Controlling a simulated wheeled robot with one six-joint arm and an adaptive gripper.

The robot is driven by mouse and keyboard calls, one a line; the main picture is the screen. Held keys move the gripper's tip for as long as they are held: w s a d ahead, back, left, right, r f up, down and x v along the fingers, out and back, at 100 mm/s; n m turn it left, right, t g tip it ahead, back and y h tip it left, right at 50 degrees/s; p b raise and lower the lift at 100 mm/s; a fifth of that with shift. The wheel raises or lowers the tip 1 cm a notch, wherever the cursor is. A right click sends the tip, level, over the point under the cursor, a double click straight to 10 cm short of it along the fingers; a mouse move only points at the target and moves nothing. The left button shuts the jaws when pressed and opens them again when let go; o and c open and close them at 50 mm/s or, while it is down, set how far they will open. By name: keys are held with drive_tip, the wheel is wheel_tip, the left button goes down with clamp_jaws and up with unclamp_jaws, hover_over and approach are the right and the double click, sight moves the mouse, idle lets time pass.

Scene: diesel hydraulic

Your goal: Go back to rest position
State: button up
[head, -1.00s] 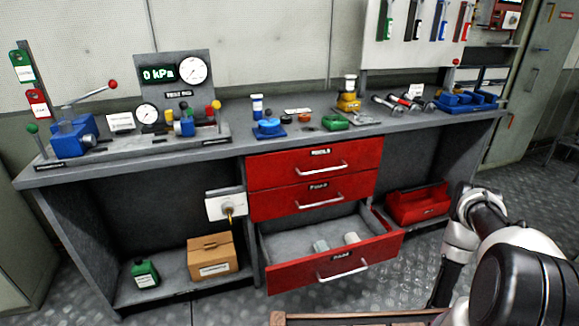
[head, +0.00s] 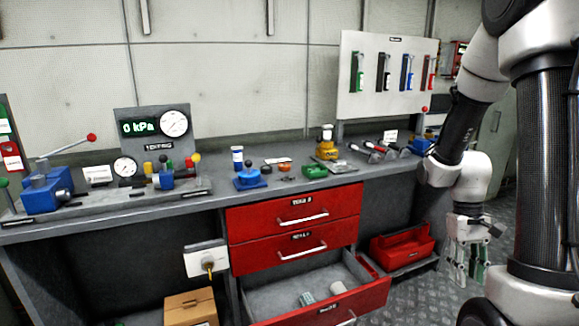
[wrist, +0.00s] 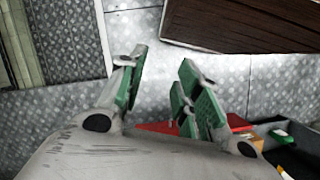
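My gripper (head: 468,262) hangs low at the right of the head view, pointing down, to the right of the workbench (head: 110,213) and the red toolbox (head: 402,246). In the wrist view my gripper (wrist: 155,90) shows green-padded fingers spread apart, with only the grey floor between them. It holds nothing. My arm is folded, with the elbow in front of the bench's right end.
Gauges and levers stand on the bench. A brown wooden edge (wrist: 240,24) shows in the wrist view. Patterned floor is clear near my gripper.

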drive_tip(key=s+a+r+t, duration=0.3)
drive_tip(key=a+r+t, duration=0.1)
drive_tip(key=r, duration=0.6)
drive_tip(key=s+a+r+t, duration=0.4)
drive_tip(key=a+r, duration=0.1)
drive_tip(key=r, duration=0.6)
drive_tip(key=shift+s+a+n, duration=0.2)
drive_tip(key=shift+n, duration=0.2)
